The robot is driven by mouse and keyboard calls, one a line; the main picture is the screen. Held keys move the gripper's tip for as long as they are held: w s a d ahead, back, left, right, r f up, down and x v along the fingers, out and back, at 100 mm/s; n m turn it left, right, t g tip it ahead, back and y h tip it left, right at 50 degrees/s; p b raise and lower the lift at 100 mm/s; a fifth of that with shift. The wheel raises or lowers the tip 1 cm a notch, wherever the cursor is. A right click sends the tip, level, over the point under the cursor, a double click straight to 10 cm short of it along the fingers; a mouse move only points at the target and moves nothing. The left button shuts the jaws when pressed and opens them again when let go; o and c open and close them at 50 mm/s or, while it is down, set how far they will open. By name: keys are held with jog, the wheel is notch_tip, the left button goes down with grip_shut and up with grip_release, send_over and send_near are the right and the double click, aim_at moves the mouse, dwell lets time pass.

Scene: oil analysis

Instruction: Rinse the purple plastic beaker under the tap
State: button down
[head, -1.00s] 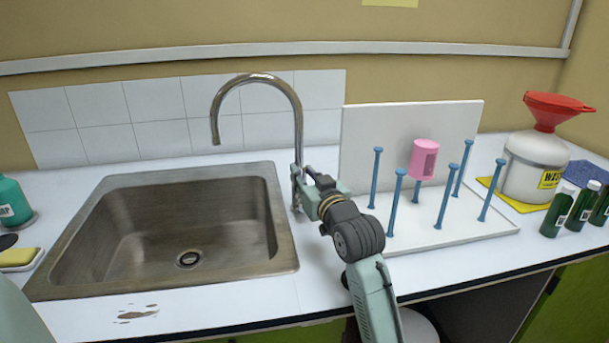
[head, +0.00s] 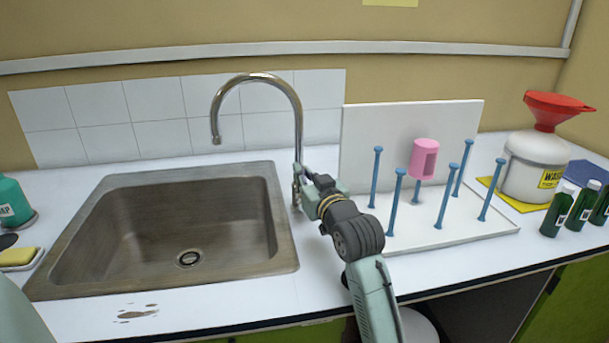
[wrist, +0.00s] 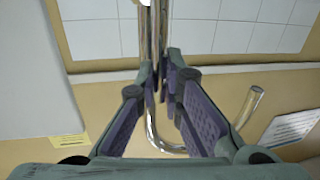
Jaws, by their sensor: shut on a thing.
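The chrome tap (head: 297,110) stands behind the right rear of the steel sink (head: 283,225), its spout arching over the basin. No water shows at the spout. My gripper (head: 303,180) is at the tap's lower part, shut on it; whether on the lever or the column I cannot tell. In the wrist view, my gripper's fingers (wrist: 163,75) close together at the tap's pipe (wrist: 155,25). A pink cup-like piece (head: 424,158) sits upside down on a peg of the white drying rack (head: 362,150). No clearly purple beaker is in view.
The rack's blue pegs (head: 393,205) stand right of my arm. A white container with a red funnel (head: 555,105) and green bottles (head: 558,210) are at the far right. A soap bottle (head: 12,203) and yellow sponge (head: 18,257) are at the left. The basin is empty.

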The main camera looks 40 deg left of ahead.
jog(key=shift+s+a+f+n+b, duration=0.1)
jog(key=shift+s+a+n+b, duration=0.3)
jog(key=shift+n, duration=0.3)
jog(key=c, duration=1.7)
grip_release()
jog(key=shift+d, duration=0.1)
jog(key=v, duration=1.2)
jog(key=shift+r, duration=0.25)
